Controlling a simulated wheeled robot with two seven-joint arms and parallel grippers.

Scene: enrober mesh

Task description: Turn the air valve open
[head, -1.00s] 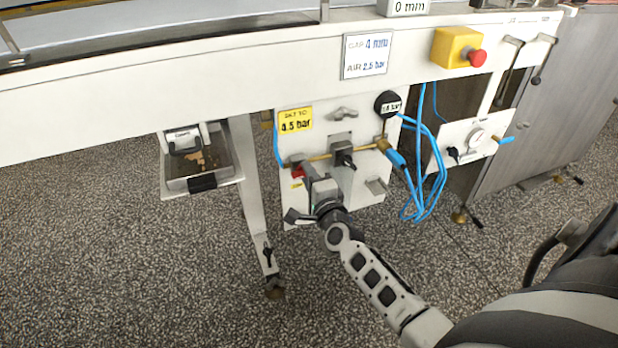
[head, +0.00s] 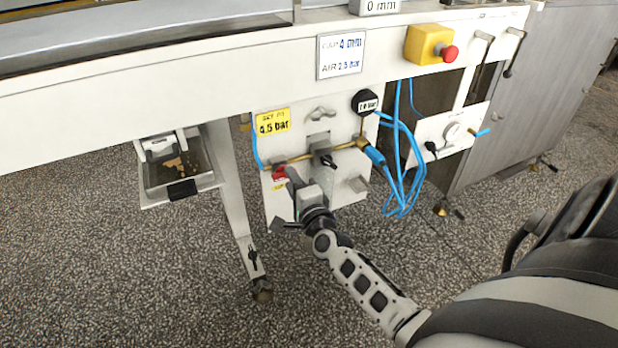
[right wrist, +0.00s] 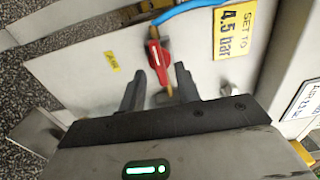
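The air valve's red handle (head: 279,172) sits at the left end of the brass pipe on the white panel, below the yellow 4.5 bar label. In the right wrist view the red handle (right wrist: 159,62) appears just beyond and between the fingertips, with a blue hose at its far end. My right gripper (head: 291,178) is at the handle, its two dark fingers (right wrist: 158,82) spread apart. No grip on the handle shows. The fingers partly hide the lower pipe. My left gripper is not in view.
A black round gauge (head: 366,102) and a black knob (head: 327,160) are on the same panel. Blue hoses (head: 400,180) hang to the right. A tray with crumbs (head: 150,194) is left of the leg. A red emergency button (head: 449,53) is above right.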

